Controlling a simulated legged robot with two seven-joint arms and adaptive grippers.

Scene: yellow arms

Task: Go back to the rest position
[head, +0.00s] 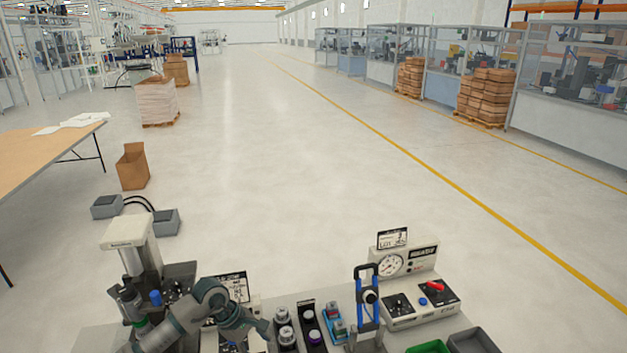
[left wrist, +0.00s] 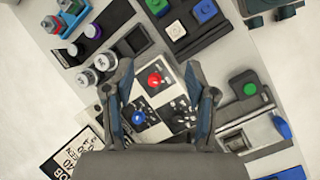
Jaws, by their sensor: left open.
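My left arm (head: 190,322) comes in low at the left of the head view and reaches over the near workbench. In the left wrist view my left gripper (left wrist: 160,72) has its two fingers spread apart with nothing between them. Below the gap is a panel (left wrist: 160,104) with a red button (left wrist: 154,79), a blue button (left wrist: 138,117) and dark knobs. I cannot tell the height of the fingers above it. My right gripper is not visible.
On the bench, a gauge box (head: 405,262) with a red switch, a blue-handled frame (head: 368,305), dark trays of canisters (head: 285,328) and a green bin (head: 428,347) stand close together. A grey press (head: 140,265) stands at left. Open floor lies beyond.

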